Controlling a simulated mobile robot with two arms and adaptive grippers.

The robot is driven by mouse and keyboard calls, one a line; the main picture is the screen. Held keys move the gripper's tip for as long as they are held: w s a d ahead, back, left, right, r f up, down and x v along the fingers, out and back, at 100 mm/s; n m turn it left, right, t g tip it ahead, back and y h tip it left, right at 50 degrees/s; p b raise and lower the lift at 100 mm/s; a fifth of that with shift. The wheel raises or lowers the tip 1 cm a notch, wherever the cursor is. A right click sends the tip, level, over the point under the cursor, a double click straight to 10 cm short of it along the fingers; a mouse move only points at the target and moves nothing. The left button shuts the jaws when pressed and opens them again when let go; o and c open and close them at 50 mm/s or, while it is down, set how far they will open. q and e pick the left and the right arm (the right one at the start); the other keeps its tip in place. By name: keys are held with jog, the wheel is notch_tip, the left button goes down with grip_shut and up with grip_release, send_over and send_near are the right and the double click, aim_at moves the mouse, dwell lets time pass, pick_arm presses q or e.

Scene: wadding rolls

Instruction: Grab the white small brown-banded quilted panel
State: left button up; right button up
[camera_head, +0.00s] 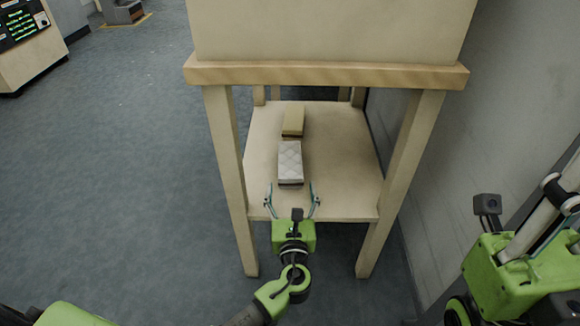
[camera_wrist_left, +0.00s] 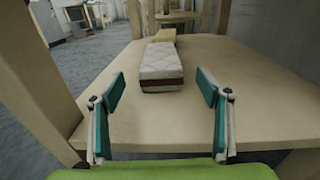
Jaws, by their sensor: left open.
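The white quilted panel with a brown band (camera_head: 290,161) lies on the lower shelf of the wooden stand. In the left wrist view the panel (camera_wrist_left: 161,64) shows its quilted top and the brown band along its near end. My left gripper (camera_head: 292,191) is open, with its fingers at the shelf's front edge, just short of the panel. In the left wrist view the open fingers (camera_wrist_left: 162,90) stand apart with the panel beyond them, roughly centred between them. Nothing is between the fingers. My right gripper's fingers are not visible; only part of my right arm shows at the right edge.
A tan block (camera_head: 293,121) lies behind the panel on the shelf (camera_head: 340,165). Wooden legs (camera_head: 226,150) flank the shelf opening, and a thick top (camera_head: 326,75) covers it. A grey wall (camera_head: 500,110) stands close on the right. Floor is free on the left.

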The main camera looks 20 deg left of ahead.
aim_at(291, 180)
pick_arm(q)
jog(key=shift+b+x, duration=0.6)
jog(key=shift+x, duration=1.25)
jog(key=c, duration=0.9)
jog(key=shift+o, duration=0.2)
